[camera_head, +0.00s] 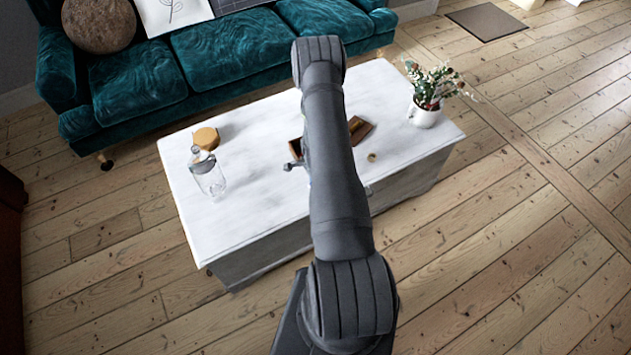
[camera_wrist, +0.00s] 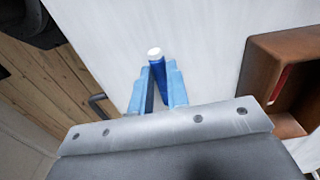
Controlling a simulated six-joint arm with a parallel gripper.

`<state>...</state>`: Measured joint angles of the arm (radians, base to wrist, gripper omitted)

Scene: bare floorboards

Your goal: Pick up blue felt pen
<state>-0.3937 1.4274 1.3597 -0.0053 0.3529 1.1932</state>
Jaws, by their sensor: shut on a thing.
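The blue felt pen (camera_wrist: 158,77) shows in the wrist view, a dark blue shaft with a white round end pointing away from my gripper. My gripper (camera_wrist: 160,80) has two light blue fingers shut on the pen, one on each side of it. The pen's lower part is hidden behind the grey metal plate of my gripper. The white table top lies behind the pen; I cannot tell whether the pen touches it. In the head view my arm hides the pen and most of my gripper.
On the white table (camera_head: 250,200) stand a glass bottle (camera_head: 208,175), a round tan object (camera_head: 206,138) and a white plant pot (camera_head: 426,115). A brown open box (camera_wrist: 285,75) is right of my gripper in the wrist view. A teal sofa (camera_head: 235,48) stands behind the table.

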